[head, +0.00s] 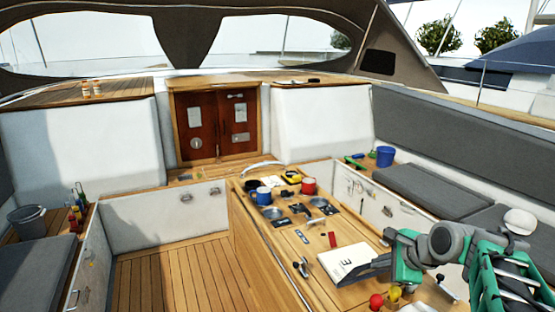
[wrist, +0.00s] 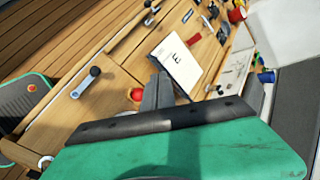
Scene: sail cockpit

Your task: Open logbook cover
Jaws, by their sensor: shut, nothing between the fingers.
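The logbook (head: 345,261) is a white-covered book with dark lettering, lying on the wooden cockpit table. Its cover appears closed. My gripper (head: 372,272) is shut and empty, with its dark fingers at the right edge of the logbook in the head view. In the wrist view the logbook (wrist: 178,65) lies just beyond the fingertips of my gripper (wrist: 160,85). I cannot tell whether the fingers touch the cover or are slightly above it.
Red and yellow round things (head: 376,301) are near the arm. A blue mug (head: 264,196), a red pot (head: 308,186) and several small items stand farther up the table (head: 262,235). A blue bucket (head: 385,156) stands on the right bench. The floor left of the table is clear.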

